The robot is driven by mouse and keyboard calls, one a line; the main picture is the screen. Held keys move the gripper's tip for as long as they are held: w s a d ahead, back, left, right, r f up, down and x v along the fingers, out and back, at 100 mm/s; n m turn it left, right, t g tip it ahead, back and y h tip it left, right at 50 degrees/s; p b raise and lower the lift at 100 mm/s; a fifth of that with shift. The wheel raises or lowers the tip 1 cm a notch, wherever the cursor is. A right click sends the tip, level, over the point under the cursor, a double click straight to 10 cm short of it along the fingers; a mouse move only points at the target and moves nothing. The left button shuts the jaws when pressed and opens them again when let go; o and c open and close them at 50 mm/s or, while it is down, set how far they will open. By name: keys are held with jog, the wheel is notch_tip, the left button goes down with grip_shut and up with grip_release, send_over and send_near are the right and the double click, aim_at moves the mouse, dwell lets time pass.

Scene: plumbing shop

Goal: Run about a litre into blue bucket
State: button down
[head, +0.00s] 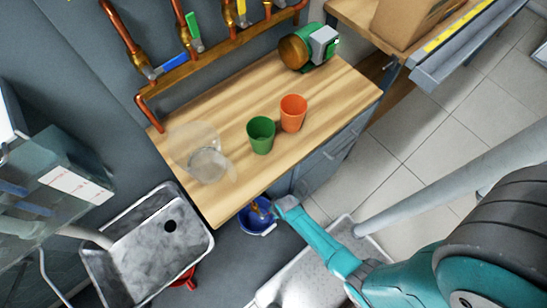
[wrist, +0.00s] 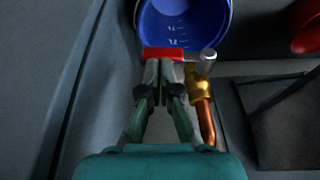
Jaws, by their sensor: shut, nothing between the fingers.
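The blue bucket (head: 257,222) is on the floor below the workbench's front edge. In the wrist view its open top (wrist: 185,25) shows pale level marks inside; I see no clear water surface or stream. A brass tap (wrist: 199,88) on a copper pipe (wrist: 206,122) has a red lever (wrist: 165,53) lying crosswise before the bucket. My gripper (wrist: 164,60) is shut and empty, its fingertips right at the lever; I cannot tell whether they touch it. In the head view my gripper (head: 283,204) is beside the bucket and the tap is small and partly hidden.
The wooden bench (head: 335,95) holds a green cup (head: 261,136), an orange cup (head: 293,113), a clear container (head: 207,163) and a green-and-brass device (head: 310,47). A grey sink (head: 150,245) stands left. A red container (wrist: 306,28) is right of the blue bucket in the wrist view.

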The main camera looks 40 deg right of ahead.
jog(key=shift+f, duration=0.3)
jog(key=shift+d+f, duration=0.25)
jog(key=shift+f, duration=0.3)
dwell(0.6)
jog(key=shift+d+f, duration=0.15)
jog(key=shift+f, duration=0.9)
jog(key=v, duration=1.2)
dwell(4.3)
